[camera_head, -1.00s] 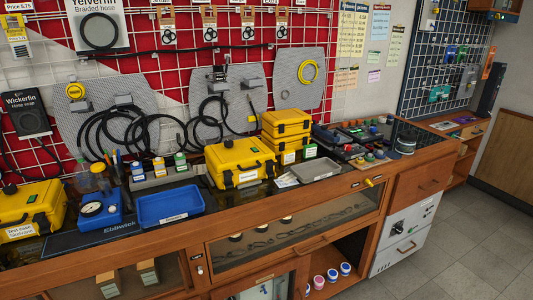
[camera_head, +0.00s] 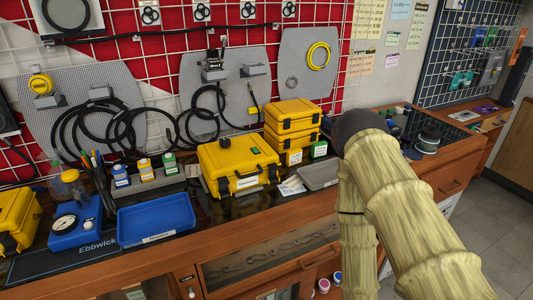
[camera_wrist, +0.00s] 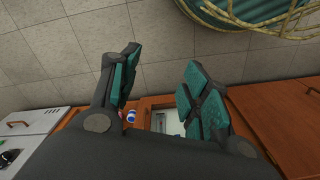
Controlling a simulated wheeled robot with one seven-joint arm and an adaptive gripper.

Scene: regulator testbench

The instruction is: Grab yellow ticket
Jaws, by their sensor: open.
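I cannot pick out a yellow ticket with certainty. In the head view, pale yellow sheets (camera_head: 368,20) are pinned to the wall at the upper right. A pale paper slip (camera_head: 292,186) lies on the counter between the big yellow case and the grey tray; its colour looks closer to white. My gripper (camera_wrist: 158,80) shows in the wrist view with its two teal-padded fingers spread apart and nothing between them. It points over the floor and the cabinet front, away from both papers. In the head view my arm covers the right part of the counter.
The counter holds a big yellow case (camera_head: 240,162), stacked yellow cases (camera_head: 292,112), a grey tray (camera_head: 322,174), a blue tray (camera_head: 155,220) and a blue gauge box (camera_head: 76,225). Hoses hang on grey panels (camera_head: 228,80) behind.

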